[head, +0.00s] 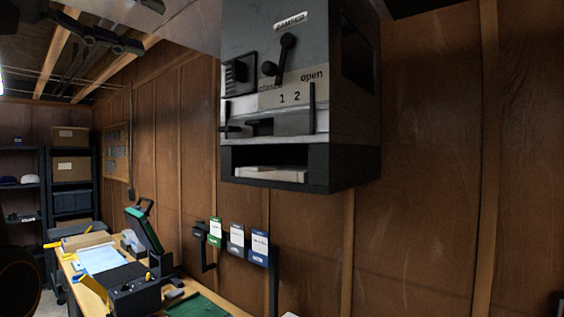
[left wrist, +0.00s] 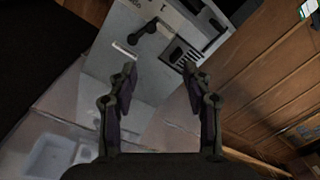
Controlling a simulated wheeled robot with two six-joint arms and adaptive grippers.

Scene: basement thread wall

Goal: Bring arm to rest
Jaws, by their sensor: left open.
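My left gripper (head: 130,36) shows at the top left of the head view, high up near the ceiling, partly cut off by the frame. In the left wrist view, its two fingers (left wrist: 160,74) are spread apart with nothing between them. Beyond them is the grey wall box (left wrist: 108,60) with a dark lever (left wrist: 147,32). In the head view this box (head: 250,45) carries a "DAMPER" label, and its lever (head: 284,58) stands above the words "closed" and "open". The gripper appears apart from the box. My right gripper is not seen.
A workbench at lower left holds a green-and-black device (head: 145,228), a black box (head: 135,296), papers (head: 98,258) and a green mat (head: 197,306). Coloured cards (head: 237,238) hang on the wood-panelled wall. Shelves with boxes (head: 70,168) stand at the far left. The wall at right is bare.

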